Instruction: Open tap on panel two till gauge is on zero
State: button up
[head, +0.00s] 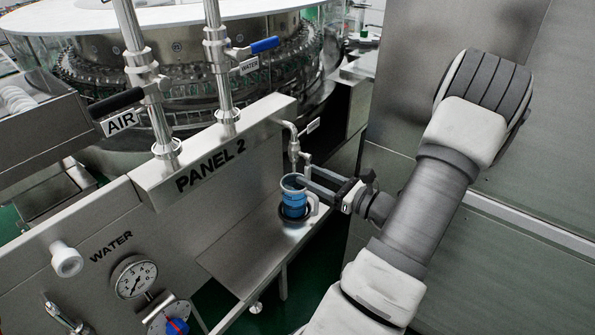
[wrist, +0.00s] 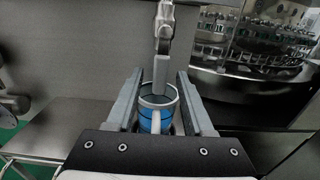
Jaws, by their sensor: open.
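Panel 2 (head: 215,150) is a grey metal housing with its name in black. A small metal tap (head: 293,147) stands out at its right end and shows top centre in the wrist view (wrist: 164,28).
A blue-and-red knob (head: 175,324) sits below the gauge. Pipes with a black AIR handle (head: 117,103) and a blue WATER handle (head: 264,45) rise above the panel. A flat steel cabinet wall (head: 420,60) stands on the right. The metal shelf (head: 245,250) is clear left of the cup.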

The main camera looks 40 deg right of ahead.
jog(key=w, duration=0.4)
jog(key=shift+w+a, duration=0.3)
jog(key=shift+w, duration=0.1)
grip_shut()
dwell(1.1)
